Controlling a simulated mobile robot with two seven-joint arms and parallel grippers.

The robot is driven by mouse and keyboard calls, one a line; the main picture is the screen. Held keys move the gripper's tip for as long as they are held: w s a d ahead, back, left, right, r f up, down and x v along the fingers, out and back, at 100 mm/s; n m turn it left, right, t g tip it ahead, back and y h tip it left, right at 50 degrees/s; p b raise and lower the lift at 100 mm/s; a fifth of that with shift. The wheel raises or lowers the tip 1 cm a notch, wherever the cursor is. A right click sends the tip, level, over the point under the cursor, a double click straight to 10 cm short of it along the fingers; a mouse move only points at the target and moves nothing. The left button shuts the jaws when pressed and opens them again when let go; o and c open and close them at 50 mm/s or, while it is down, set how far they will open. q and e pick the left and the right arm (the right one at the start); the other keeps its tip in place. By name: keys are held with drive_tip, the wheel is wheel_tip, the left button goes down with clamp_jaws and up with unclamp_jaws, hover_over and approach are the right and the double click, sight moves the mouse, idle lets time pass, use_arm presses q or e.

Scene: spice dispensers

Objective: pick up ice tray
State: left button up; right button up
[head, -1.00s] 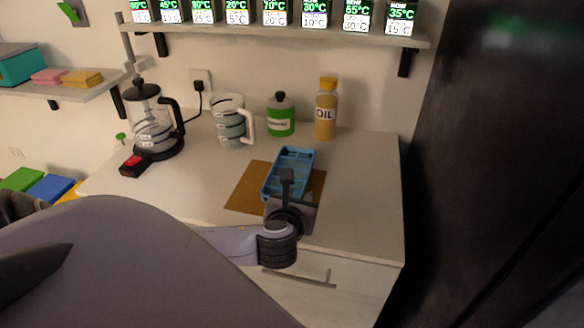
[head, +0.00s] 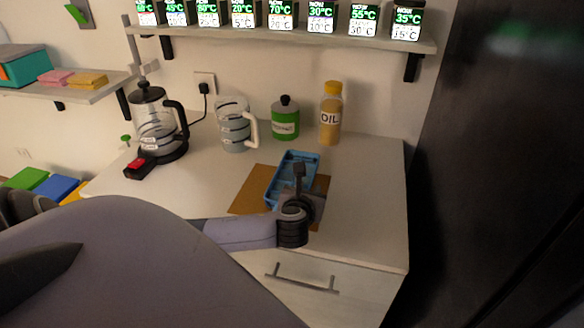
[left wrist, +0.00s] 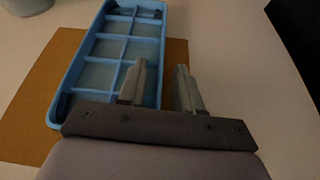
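The blue ice tray (head: 287,170) lies on a brown mat (head: 249,190) on the white counter. It has several square compartments and also shows in the left wrist view (left wrist: 117,48). My left gripper (head: 299,172) is over the near right part of the tray in the head view. The left finger overlaps the tray's right long wall in the picture, and the right finger is outside the tray. I cannot tell whether they touch it. My right gripper is not seen.
An oil bottle (head: 330,114), a green canister (head: 285,120), a measuring jug (head: 233,125) and a glass kettle (head: 156,125) stand behind the tray. A shelf (head: 290,38) of several dispensers hangs above. The counter's right side is clear, with a dark tall surface (head: 490,170) beyond.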

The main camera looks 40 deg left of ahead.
use_arm(q)
clamp_jaws()
drive_tip(key=shift+r, duration=0.2)
wheel_tip(320, 180, up, 20)
drive_tip(key=shift+f, duration=0.2)
idle(1.2)
